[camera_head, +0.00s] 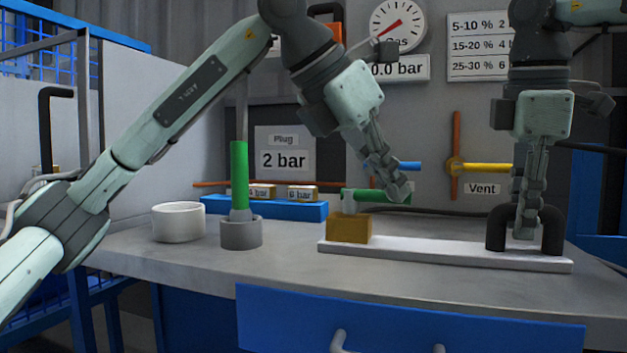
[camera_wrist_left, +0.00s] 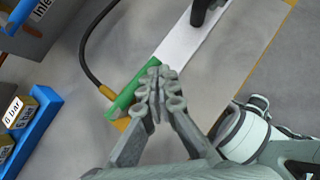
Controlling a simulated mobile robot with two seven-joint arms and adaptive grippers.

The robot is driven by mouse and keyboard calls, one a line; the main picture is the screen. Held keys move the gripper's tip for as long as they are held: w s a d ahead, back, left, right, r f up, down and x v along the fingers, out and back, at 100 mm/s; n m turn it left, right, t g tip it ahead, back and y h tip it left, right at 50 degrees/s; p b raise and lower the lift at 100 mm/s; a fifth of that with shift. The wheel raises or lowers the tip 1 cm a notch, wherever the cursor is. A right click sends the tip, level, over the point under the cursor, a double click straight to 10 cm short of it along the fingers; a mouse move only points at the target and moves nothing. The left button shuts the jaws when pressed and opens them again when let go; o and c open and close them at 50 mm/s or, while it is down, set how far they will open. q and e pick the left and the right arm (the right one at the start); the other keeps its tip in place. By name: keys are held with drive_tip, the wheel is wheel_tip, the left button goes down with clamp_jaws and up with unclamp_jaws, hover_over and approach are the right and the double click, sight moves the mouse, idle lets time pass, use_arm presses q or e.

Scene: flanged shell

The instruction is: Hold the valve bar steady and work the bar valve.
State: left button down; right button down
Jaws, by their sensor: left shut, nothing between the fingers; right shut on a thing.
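The valve bar (camera_head: 450,253) is a long white plate on the bench. A brass valve block (camera_head: 349,229) sits at its left end, topped by a green lever (camera_head: 372,196) that points right. The lever also shows in the left wrist view (camera_wrist_left: 122,102). My left gripper (camera_head: 403,194) is shut and empty, its fingertips at the lever's right end; I cannot tell whether they touch it. The left wrist view shows its closed fingers (camera_wrist_left: 156,88) beside the lever. My right gripper (camera_head: 524,234) is shut on the black handle (camera_head: 552,230) at the bar's right end, hiding its middle.
A white bowl (camera_head: 178,222) and a green rod in a grey cup (camera_head: 241,235) stand left on the bench. A blue block (camera_head: 290,210) holds brass plugs behind. A gauge (camera_head: 398,25), a blue lever and a yellow vent lever (camera_head: 487,169) are at the back panel.

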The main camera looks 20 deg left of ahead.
idle(0.5)
use_arm(q)
drive_tip(key=s+r, duration=0.8)
drive_tip(key=s, duration=0.2)
drive_tip(key=shift+a+r, duration=0.25)
drive_tip(key=shift+a, duration=0.05)
drive_tip(key=shift+s, duration=0.1)
use_arm(e)
drive_tip(key=c, duration=1.3)
unclamp_jaws()
